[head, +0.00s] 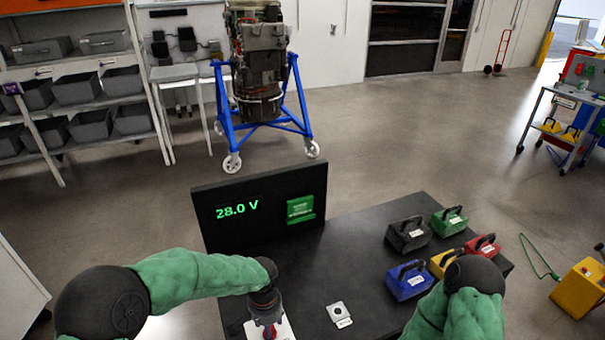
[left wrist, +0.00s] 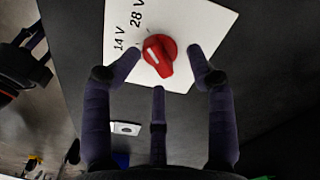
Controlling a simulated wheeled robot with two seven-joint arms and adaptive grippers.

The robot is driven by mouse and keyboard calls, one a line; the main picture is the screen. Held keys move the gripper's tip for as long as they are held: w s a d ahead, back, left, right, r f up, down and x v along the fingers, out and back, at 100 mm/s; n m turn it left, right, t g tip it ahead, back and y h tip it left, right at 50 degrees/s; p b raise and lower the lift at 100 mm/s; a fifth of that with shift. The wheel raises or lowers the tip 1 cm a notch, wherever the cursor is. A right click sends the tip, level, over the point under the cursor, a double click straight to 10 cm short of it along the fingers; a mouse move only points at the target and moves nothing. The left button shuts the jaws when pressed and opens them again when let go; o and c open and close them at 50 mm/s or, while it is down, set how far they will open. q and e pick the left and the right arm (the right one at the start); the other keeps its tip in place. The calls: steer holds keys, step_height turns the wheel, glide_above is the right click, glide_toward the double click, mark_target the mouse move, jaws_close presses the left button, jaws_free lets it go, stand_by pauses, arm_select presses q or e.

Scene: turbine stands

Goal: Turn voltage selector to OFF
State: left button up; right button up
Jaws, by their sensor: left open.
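The voltage selector is a red knob (left wrist: 160,57) on a white plate (left wrist: 205,22) marked 14 V and 28 V. In the left wrist view its white pointer mark faces the upper left, towards the 28 V label. No OFF label is visible there. My left gripper (left wrist: 163,62) is open, its fingers spread around the knob without visibly closing on it. In the head view the knob (head: 270,333) shows at the bottom edge beneath my left gripper (head: 267,322). The display panel (head: 262,205) reads 28.0 V. My right arm shows at lower right, but its gripper is not visible.
The black table (head: 350,250) carries a small plate with a switch (head: 339,314), right of the selector. Black (head: 408,235), green (head: 449,221), red (head: 483,247), yellow (head: 445,262) and blue (head: 408,281) handled boxes stand at right. The panel stands along the back.

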arm_select(q)
steer(key=shift+s+f, duration=0.3)
steer(key=shift+f, duration=0.65)
steer(key=shift+w+f, duration=0.15)
steer(key=shift+w, duration=0.15)
steer(key=shift+r, duration=0.2)
steer(key=shift+w+a, duration=0.15)
steer(key=shift+w, duration=0.05)
